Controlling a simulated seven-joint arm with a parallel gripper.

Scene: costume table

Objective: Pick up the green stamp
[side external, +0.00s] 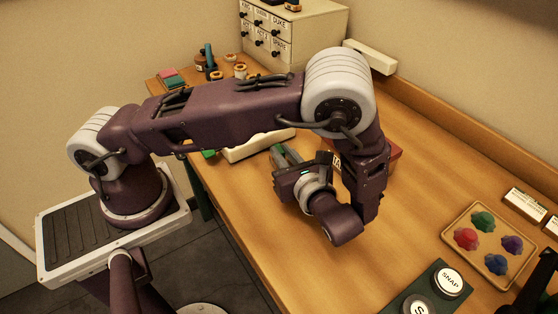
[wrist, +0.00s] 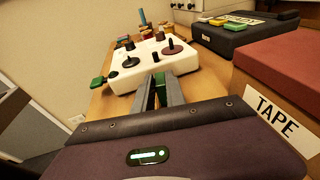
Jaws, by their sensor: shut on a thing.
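My gripper (side external: 284,152) is low over the table beside the white box with knobs, its fingers pointing toward the back. In the wrist view my gripper (wrist: 159,78) has its two grey fingers close together, shut on a narrow dark green thing (wrist: 151,98) that I take to be the green stamp. The fingers hide most of it, and I cannot tell whether it touches the table.
The white box (wrist: 128,62) with dark knobs is just ahead of the fingers. A red-topped box marked TAPE (wrist: 280,95) stands close on the right. A tray of coloured lumps (side external: 463,260) and a SNAP button (side external: 449,281) are at the front right.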

